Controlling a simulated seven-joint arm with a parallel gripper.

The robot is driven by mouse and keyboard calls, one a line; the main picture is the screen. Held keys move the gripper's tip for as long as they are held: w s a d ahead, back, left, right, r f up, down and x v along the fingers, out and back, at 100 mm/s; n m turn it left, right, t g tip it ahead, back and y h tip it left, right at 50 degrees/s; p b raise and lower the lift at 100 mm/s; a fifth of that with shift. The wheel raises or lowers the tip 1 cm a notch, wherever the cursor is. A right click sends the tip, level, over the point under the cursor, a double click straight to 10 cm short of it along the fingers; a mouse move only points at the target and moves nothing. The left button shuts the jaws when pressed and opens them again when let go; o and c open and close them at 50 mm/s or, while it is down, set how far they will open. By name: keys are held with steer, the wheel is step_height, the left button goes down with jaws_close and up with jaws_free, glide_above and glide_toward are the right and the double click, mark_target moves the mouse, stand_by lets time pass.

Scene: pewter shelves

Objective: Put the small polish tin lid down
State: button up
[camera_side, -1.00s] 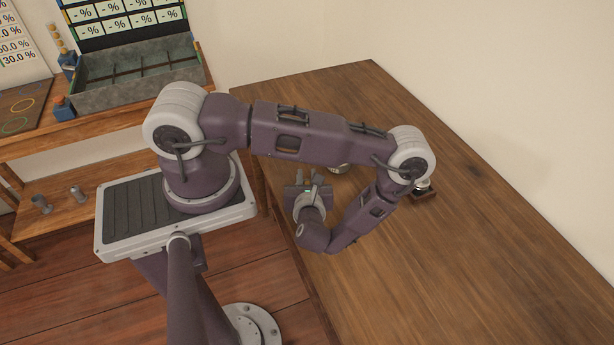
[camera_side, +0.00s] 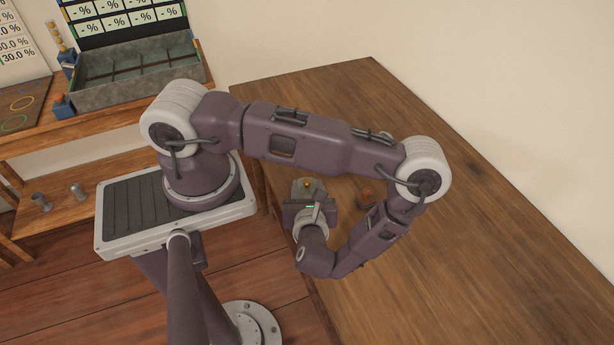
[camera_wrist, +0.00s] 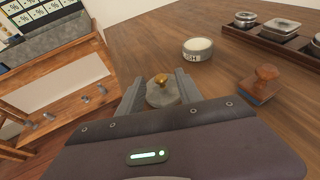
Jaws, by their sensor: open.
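A round grey lid with a brass knob (camera_wrist: 161,90), which I take to be the small polish tin lid, lies between the fingers of my gripper (camera_wrist: 160,92) in the wrist view. The fingers stand apart on either side of it; whether they touch it is unclear. What lies under the lid is hidden. In the side view my gripper (camera_side: 308,190) is over the left edge area of the wooden table, with the brass knob (camera_side: 307,184) between its fingers.
A round tin with a cream top (camera_wrist: 198,50) stands beyond the gripper. A wooden-handled block (camera_wrist: 264,80) is to its right. A dark rack (camera_wrist: 262,42) with several metal tins is at the upper right. The table (camera_side: 500,240) is bare at the right.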

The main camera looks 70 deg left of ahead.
steer(key=v, duration=0.4)
steer(key=shift+s+d+r, duration=0.1)
steer(key=shift+d+r, duration=0.05)
steer(key=shift+d, duration=0.1)
steer(key=shift+w+d+r+n, duration=0.2)
steer(key=shift+r+n, duration=0.2)
steer(key=shift+r, duration=0.25)
step_height(320, 180, up, 16)
steer(key=n+g+h, duration=0.2)
steer(key=n+g, duration=0.4)
steer(key=n, duration=0.4)
steer(key=s+d+r+n+t+h, duration=0.2)
steer(key=r+n+h, duration=0.3)
steer(key=r, duration=0.3)
steer(key=s+d+r+n+t+h, duration=0.3)
steer(key=r+n+h, duration=0.3)
steer(key=r, duration=0.2)
steer(key=shift+s+d+r+t, duration=0.25)
steer(key=shift+s+d+t, duration=0.15)
steer(key=shift+t, duration=0.4)
